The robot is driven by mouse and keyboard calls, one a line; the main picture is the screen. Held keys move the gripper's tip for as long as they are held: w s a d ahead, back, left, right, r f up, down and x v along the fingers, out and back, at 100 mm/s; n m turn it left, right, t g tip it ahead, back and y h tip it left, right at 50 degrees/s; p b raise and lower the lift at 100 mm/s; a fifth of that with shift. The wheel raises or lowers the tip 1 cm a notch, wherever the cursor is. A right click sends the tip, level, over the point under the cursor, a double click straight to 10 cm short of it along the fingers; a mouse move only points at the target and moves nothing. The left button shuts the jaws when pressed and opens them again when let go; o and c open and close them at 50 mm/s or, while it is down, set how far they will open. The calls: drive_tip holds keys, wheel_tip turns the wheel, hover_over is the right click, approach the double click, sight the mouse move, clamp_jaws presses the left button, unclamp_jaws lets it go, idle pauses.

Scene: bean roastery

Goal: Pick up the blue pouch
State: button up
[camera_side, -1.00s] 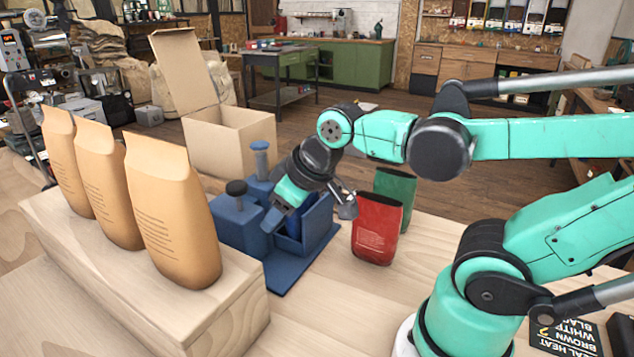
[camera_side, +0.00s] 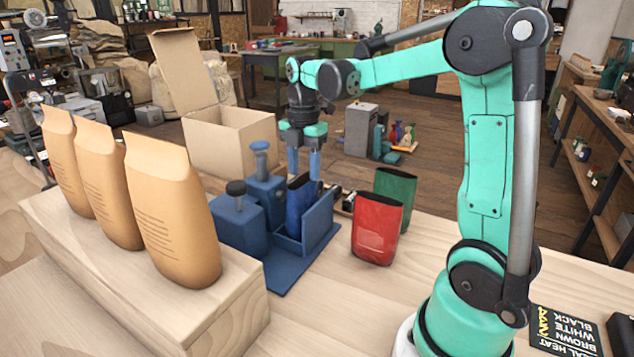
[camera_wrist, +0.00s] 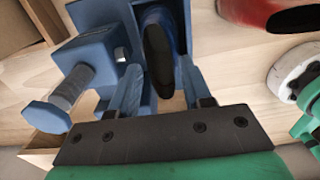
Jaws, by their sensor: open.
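The blue pouch (camera_side: 297,210) stands upright with its dark open top in the slot of a blue fixture (camera_side: 320,222). The slot walls hide its lower part. My gripper (camera_side: 304,168) points straight down above the pouch, its two blue fingers apart and empty. In the wrist view, the pouch (camera_wrist: 162,42) lies ahead, between the lines of the two fingers of my gripper (camera_wrist: 160,70). No finger visibly grips it.
A red pouch (camera_side: 376,232) and a green pouch (camera_side: 398,188) stand right of the fixture. Blue blocks with knobbed posts (camera_side: 238,210) rise left of the slot. Kraft bags (camera_side: 170,210) stand on a wooden block at left. An open cardboard box (camera_side: 230,145) is behind.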

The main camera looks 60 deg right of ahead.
sight(303, 209)
drive_tip(key=shift+f, duration=1.35)
clamp_jaws()
idle(0.4)
